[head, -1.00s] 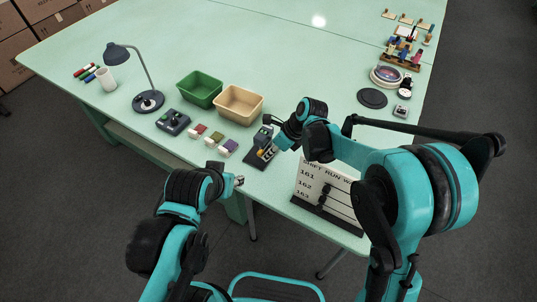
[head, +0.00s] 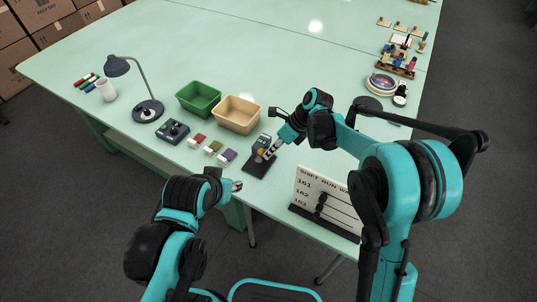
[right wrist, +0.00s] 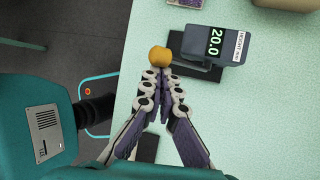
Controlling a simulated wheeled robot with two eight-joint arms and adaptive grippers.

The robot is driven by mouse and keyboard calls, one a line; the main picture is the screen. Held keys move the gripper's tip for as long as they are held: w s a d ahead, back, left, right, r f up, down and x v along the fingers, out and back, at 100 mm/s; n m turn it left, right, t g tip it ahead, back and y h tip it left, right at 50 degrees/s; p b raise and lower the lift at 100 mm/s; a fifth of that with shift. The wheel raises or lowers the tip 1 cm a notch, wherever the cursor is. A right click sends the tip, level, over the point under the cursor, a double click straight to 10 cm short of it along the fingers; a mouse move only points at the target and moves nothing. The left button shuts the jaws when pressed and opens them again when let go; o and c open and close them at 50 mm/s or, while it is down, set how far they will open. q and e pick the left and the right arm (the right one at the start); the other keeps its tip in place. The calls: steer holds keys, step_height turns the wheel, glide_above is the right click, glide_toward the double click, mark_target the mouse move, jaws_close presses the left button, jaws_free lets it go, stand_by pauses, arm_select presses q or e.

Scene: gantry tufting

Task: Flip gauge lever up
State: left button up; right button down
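The gauge (head: 258,162) is a dark device on a black base near the table's front edge. In the right wrist view the gauge (right wrist: 212,44) has a lit green display reading 20.0. Its lever ends in an orange-yellow knob (right wrist: 158,56). My right gripper (right wrist: 161,76) has its fingertips together right at the near side of the knob; whether they touch it I cannot tell. In the head view my right gripper (head: 268,155) reaches over the gauge's right side. My left gripper (head: 237,186) is off the table's front edge, too small to judge its opening.
A bead board (head: 327,197) stands to the right of the gauge. Coloured blocks (head: 213,148), a tan bin (head: 237,115) and a green bin (head: 199,98) lie to its left and behind. A desk lamp (head: 147,108) stands farther left. The table's middle (head: 290,60) is clear.

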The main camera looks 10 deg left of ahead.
arm_select(q)
steer(key=shift+r, duration=0.15)
arm_select(e)
steer(key=shift+w+r, duration=0.15)
steer(key=shift+r, duration=0.1)
arm_select(q)
steer(key=shift+r+p, duration=0.4)
steer(key=shift+p, duration=0.15)
arm_select(e)
steer(key=shift+r, duration=0.7)
